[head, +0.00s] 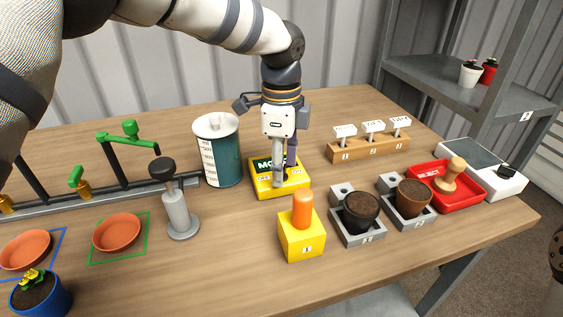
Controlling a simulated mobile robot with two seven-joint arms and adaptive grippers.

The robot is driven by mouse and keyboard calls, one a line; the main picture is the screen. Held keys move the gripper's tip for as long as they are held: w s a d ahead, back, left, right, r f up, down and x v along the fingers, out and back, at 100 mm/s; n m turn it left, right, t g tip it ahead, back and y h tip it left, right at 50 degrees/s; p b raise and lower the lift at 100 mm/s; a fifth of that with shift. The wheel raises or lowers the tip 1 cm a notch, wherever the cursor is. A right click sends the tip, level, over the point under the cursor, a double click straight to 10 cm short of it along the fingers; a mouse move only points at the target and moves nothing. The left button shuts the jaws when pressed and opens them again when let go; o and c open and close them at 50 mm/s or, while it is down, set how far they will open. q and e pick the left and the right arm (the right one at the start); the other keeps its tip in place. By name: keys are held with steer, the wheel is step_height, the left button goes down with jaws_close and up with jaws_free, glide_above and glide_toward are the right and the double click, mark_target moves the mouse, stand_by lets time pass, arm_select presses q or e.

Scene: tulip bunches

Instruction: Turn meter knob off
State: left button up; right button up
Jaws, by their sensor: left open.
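The meter (262,188) is a yellow box with a dark green top panel, partly lettered "MO", standing mid-table. My left gripper (284,174) points down at it from above. Its two grey fingers are apart, with the tips at the top of the box on its right side. No knob is clearly visible; the fingers cover that part of the panel, so I cannot tell its setting or whether the fingers touch it.
A teal canister (224,155) stands close left of the meter. A yellow block with an orange peg (302,235) stands in front. A wooden label rack (368,149), grey pot holders and a red tray (467,194) are to the right. A grey plunger (180,212) stands left.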

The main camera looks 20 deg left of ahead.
arm_select(q)
jaws_close()
steer(key=shift+n, duration=0.4)
arm_select(e)
steer(key=shift+w+r, duration=0.15)
arm_select(q)
steer(key=shift+r+n+p, duration=0.15)
steer(key=shift+n+p, duration=0.3)
steer(key=shift+n, duration=0.55)
steer(key=n, duration=0.2)
steer(key=shift+n, duration=0.4)
steer(key=n, duration=0.3)
steer(key=shift+p, duration=0.4)
steer(key=shift+f+n, duration=0.2)
steer(key=shift+n, duration=1.4)
arm_select(e)
steer(key=shift+w+r+t, duration=0.5)
steer(key=shift+w+r, duration=0.5)
steer(key=shift+w, duration=0.05)
arm_select(q)
steer(key=shift+s, duration=0.1)
